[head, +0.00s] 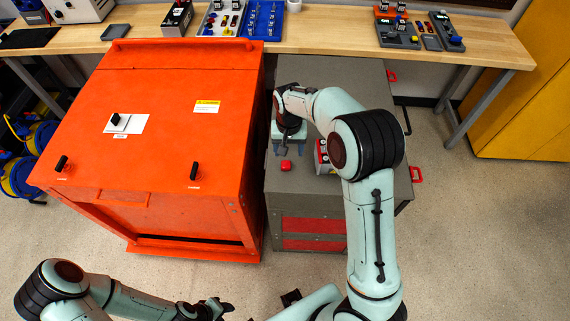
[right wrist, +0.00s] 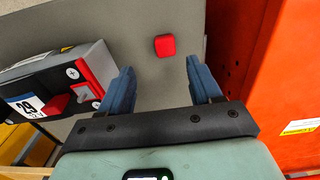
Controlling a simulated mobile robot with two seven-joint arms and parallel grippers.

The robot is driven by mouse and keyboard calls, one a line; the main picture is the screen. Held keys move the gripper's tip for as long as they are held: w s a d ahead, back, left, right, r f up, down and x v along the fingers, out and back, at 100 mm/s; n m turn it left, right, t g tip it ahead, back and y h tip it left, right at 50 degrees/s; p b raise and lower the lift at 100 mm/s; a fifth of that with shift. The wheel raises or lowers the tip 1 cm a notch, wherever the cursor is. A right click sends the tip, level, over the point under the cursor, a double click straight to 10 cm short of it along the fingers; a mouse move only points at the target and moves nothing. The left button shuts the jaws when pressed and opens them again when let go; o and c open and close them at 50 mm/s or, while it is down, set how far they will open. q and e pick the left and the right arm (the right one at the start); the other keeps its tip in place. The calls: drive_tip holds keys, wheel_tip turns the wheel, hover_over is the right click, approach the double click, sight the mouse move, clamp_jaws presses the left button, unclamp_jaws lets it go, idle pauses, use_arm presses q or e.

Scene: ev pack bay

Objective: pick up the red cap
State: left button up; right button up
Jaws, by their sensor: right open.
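The red cap (head: 286,165) is a small red block lying on the grey top of the cabinet (head: 300,190). In the right wrist view the red cap (right wrist: 165,46) shows just beyond my fingertips, between their lines, and nothing touches it. My right gripper (right wrist: 160,75) is open and empty, with its two blue fingers apart. In the head view my right gripper (head: 282,146) hangs over the cabinet top, just behind the cap. My left gripper (head: 217,308) is low at the bottom edge, far from the cap; its jaws are too small to read.
A grey and black module labelled 29 (right wrist: 55,92), with red parts, stands beside my right gripper on the cabinet. A tall orange cabinet (head: 170,130) rises on the other side. A wooden bench (head: 330,30) with trays and parts runs along the back.

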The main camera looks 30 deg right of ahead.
sight(286, 164)
drive_tip(key=f, duration=0.2)
drive_tip(key=shift+w+f, duration=0.25)
drive_tip(key=shift+f, duration=0.05)
drive_tip(key=shift+w+a+f, duration=0.1)
drive_tip(key=shift+a+f, duration=0.05)
drive_tip(key=shift+f, duration=1.25)
drive_tip(key=shift+w+a+f, duration=0.1)
drive_tip(key=shift+f, duration=1.25)
drive_tip(key=shift+s, duration=0.1)
drive_tip(key=c, duration=1.1)
